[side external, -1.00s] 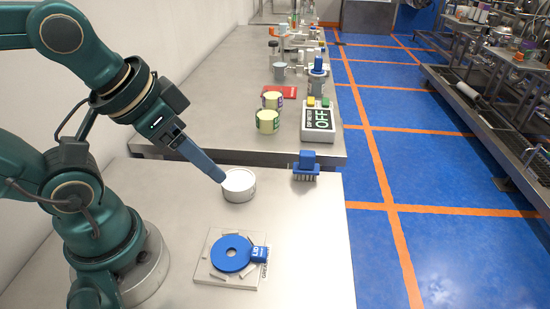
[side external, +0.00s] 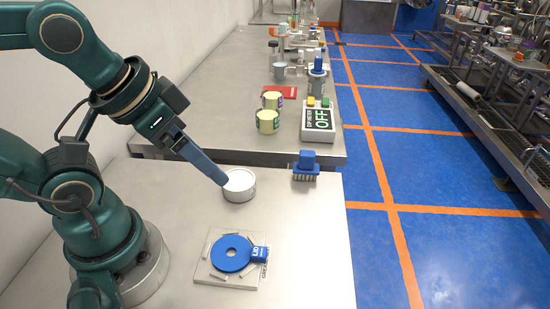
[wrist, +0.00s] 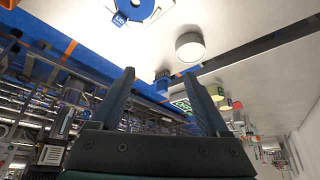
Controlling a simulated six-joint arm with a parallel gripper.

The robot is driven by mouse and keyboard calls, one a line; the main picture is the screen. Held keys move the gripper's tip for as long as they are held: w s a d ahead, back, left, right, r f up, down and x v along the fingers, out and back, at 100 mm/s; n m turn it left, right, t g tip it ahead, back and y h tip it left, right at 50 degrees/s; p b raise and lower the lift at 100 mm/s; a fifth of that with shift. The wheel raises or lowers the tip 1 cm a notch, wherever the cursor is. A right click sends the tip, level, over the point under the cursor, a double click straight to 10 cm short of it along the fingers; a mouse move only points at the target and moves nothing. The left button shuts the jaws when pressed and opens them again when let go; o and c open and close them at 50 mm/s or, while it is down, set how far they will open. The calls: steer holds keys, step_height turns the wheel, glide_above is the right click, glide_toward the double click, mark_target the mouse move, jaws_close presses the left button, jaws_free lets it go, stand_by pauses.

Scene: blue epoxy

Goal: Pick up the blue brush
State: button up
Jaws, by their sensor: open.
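The blue brush (side external: 306,165) stands near the far right corner of the front steel table, its pale bristles down and its blue handle up. In the wrist view the brush (wrist: 162,79) is small and lies beyond and between the fingers. My gripper (side external: 222,181) is in the air, left of the brush and close to a round white tin in the side view. Its two fingers (wrist: 159,76) are apart with nothing between them in the wrist view. Nothing covers the brush in the side view.
The round white tin (side external: 239,187) stands left of the brush. A blue ring labelled LID (side external: 232,253) lies on a square plate (side external: 215,277) nearer the camera. A table behind holds yellow-green cups (side external: 267,121) and an OFF box (side external: 318,122). Bare table lies around the brush.

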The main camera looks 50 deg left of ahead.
steer(key=w+a+r+m+y, duration=0.15)
steer(key=w+r+m, duration=0.45)
steer(key=m, duration=0.7)
steer(key=m+g+y, duration=0.1)
steer(key=m+y, duration=0.1)
steer(key=m, duration=1.1)
glide_above(308, 153)
steer(key=s, duration=0.2)
step_height(308, 153, down, 7)
steer(key=shift+m+g, duration=0.5)
steer(key=shift+g, duration=0.2)
steer(key=f, duration=0.4)
steer(key=d+f, duration=0.1)
steer(key=f, duration=0.1)
steer(key=shift+w+d+f, duration=0.1)
steer(key=shift+w, duration=0.3)
steer(key=x, duration=0.4)
steer(key=shift+s+d, duration=0.15)
steer(key=shift+w+a+f, duration=0.2)
steer(key=shift+f, duration=0.4)
jaws_close()
